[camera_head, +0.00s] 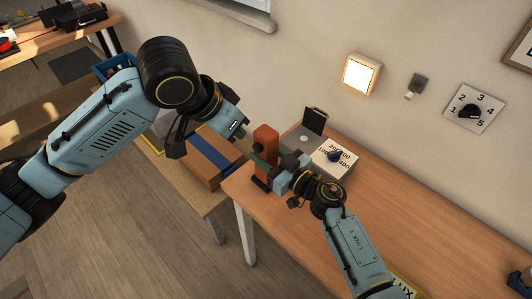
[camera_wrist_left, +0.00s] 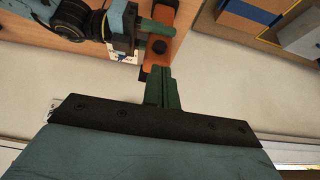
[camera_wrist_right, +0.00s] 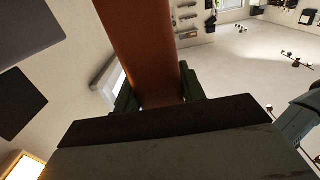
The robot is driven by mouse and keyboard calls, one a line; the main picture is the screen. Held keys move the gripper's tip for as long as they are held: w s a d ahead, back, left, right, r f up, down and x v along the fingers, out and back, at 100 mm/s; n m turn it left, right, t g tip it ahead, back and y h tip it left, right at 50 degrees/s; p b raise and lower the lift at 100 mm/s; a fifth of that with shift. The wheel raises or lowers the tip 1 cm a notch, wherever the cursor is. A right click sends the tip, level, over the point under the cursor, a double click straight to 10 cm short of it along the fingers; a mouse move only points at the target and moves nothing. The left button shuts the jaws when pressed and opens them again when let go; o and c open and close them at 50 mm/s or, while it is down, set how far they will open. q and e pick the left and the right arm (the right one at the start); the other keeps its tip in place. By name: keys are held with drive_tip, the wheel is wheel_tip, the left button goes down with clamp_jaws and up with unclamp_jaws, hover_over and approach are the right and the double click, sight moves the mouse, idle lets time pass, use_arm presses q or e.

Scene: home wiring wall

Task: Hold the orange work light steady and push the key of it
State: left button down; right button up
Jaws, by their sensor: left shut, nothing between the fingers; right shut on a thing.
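The orange work light (camera_head: 264,138) stands upright near the left end of the wooden table. My right gripper (camera_head: 270,160) is shut around its body. The right wrist view shows the orange body (camera_wrist_right: 143,50) between both fingers (camera_wrist_right: 158,92). The key is not clear in the head view.
A box with a numbered dial (camera_head: 335,158) stands right of the light, with a dark upright piece (camera_head: 315,120) behind it. The table (camera_head: 400,195) is clear at the right middle.

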sight(257, 148)
use_arm(q)
drive_tip(key=s+d+f+n+t+h, duration=0.2)
drive_tip(key=d+f+n+t+h, duration=0.1)
drive_tip(key=d+n+h, duration=0.75)
drive_tip(key=s+a+f+n+t+y, duration=0.2)
drive_tip(key=a+f+n+t+y, duration=0.2)
drive_tip(key=a+n+t+y, duration=0.55)
drive_tip(key=s+a+f+n+t+y, duration=0.2)
drive_tip(key=a+f+n+t+y, duration=0.3)
drive_tip(key=n, duration=0.8)
drive_tip(key=w+d+r+g, duration=0.1)
drive_tip(key=w+d, duration=0.4)
drive_tip(key=shift+w+d, duration=0.15)
drive_tip(key=shift+w, duration=0.2)
drive_tip(key=shift+d+r, duration=0.1)
idle(0.6)
